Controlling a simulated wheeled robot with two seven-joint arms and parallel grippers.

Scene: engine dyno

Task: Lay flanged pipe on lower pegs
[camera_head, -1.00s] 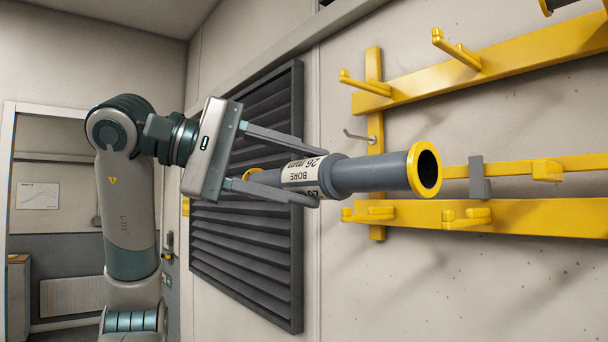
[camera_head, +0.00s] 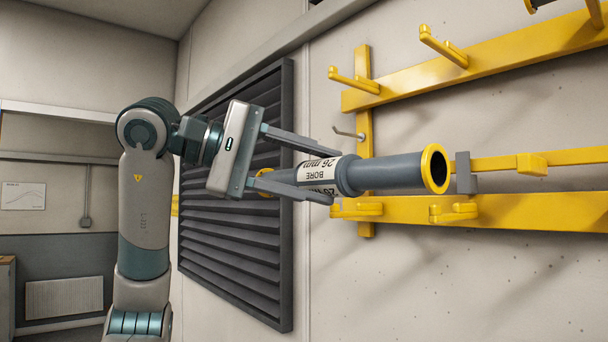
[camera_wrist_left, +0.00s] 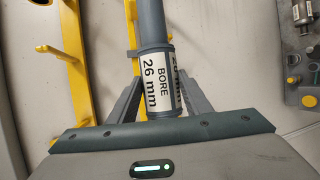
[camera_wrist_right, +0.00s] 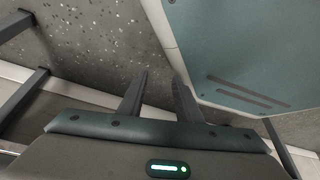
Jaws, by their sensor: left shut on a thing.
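The flanged pipe (camera_head: 385,174) is grey with yellow end flanges and a white "BORE 26 mm" label. My left gripper (camera_head: 325,177) is shut on its labelled part and holds it roughly level. The left wrist view shows the pipe (camera_wrist_left: 155,40) between both fingers. In the head view the pipe appears just above the two yellow lower pegs, a left one (camera_head: 357,209) and a right one (camera_head: 453,212). I cannot tell its distance from the wall. My right gripper (camera_wrist_right: 157,88) shows only in the right wrist view, with its fingers apart and nothing between them.
The yellow wall rack has upper pegs (camera_head: 443,46) above the pipe. A grey bracket (camera_head: 466,173) on a thin yellow rail appears beside the pipe's near flange. A small metal hook (camera_head: 348,133) sticks out above the pipe. A dark louvred vent (camera_head: 235,245) is left of the rack.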

